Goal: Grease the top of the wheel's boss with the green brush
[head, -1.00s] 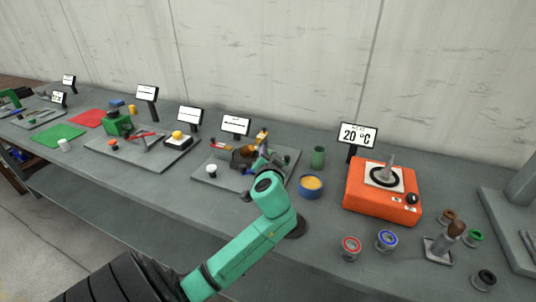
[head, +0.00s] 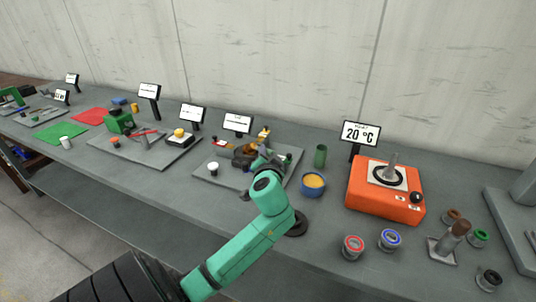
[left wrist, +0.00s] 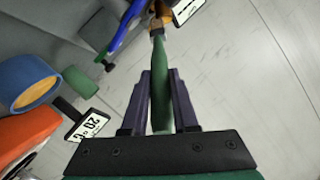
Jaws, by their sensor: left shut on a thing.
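My left gripper (left wrist: 160,78) is shut on the green brush (left wrist: 160,95), whose handle lies between the two dark fingers in the left wrist view. The brush's brown-orange head end (left wrist: 158,22) points away from the gripper near the top edge. In the head view the left gripper (head: 264,152) is over the grey base plate (head: 212,183), by a dark, round-looking part (head: 241,161). The gripper partly covers that part, so I cannot make out the wheel's boss or tell whether the bristles touch it. My right gripper is not in view.
A blue bowl of yellow grease (head: 313,184) and a green cup (head: 320,156) stand right of the plate. An orange heater (head: 378,200) with a 20 °C sign (head: 360,134) is further right. Red-topped (head: 352,247) and blue-topped (head: 389,240) tins stand in front.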

